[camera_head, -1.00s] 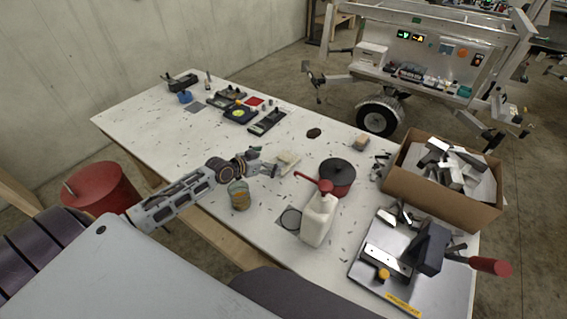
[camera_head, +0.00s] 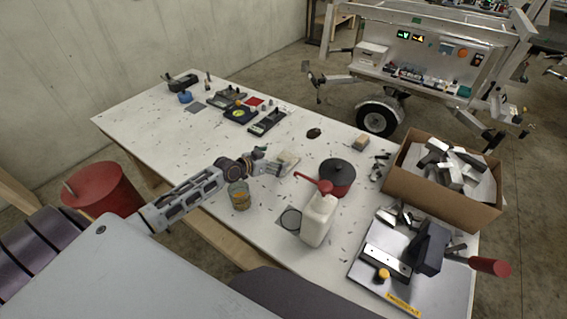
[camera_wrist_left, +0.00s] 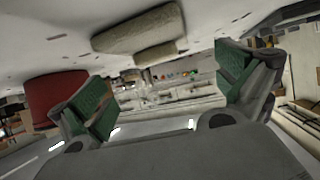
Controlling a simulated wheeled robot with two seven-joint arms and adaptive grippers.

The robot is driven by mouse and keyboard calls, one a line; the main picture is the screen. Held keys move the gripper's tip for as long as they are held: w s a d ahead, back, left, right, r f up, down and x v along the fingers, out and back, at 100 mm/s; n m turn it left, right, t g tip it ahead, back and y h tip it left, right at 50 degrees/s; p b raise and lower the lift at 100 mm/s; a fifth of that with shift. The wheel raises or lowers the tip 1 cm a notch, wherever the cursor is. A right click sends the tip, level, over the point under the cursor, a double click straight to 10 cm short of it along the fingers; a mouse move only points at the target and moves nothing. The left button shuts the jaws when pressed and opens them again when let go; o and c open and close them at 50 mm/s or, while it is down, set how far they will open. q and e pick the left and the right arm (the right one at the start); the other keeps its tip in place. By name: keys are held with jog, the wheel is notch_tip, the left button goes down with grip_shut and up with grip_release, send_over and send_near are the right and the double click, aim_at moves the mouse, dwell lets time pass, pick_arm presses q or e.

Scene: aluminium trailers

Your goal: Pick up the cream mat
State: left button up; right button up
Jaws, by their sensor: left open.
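The cream mat (camera_head: 289,159) is a small, thick, pale pad lying on the white table, just left of the dark pot. My left gripper (camera_head: 272,160) is open and empty at its left edge; the head view does not show clearly whether they touch. In the left wrist view the mat (camera_wrist_left: 139,30) is a long pale slab on the table, which appears at the top of the picture. It lies ahead of and between the green-padded fingers (camera_wrist_left: 165,88), not gripped. My right gripper is not in view.
A dark pot with a red side (camera_head: 337,178) and a white jug (camera_head: 318,220) stand close on the right. A glass jar (camera_head: 239,196) stands under my left forearm. A cardboard box (camera_head: 424,196) of metal pieces is farther right. The table beyond the mat is mostly clear.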

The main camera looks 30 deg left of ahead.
aim_at(283, 159)
pick_arm(q)
jog(key=shift+x, duration=2.2)
jog(key=shift+s+d+f, duration=0.15)
jog(key=shift+c, duration=0.3)
jog(key=c, duration=0.9)
jog(key=shift+r, duration=5)
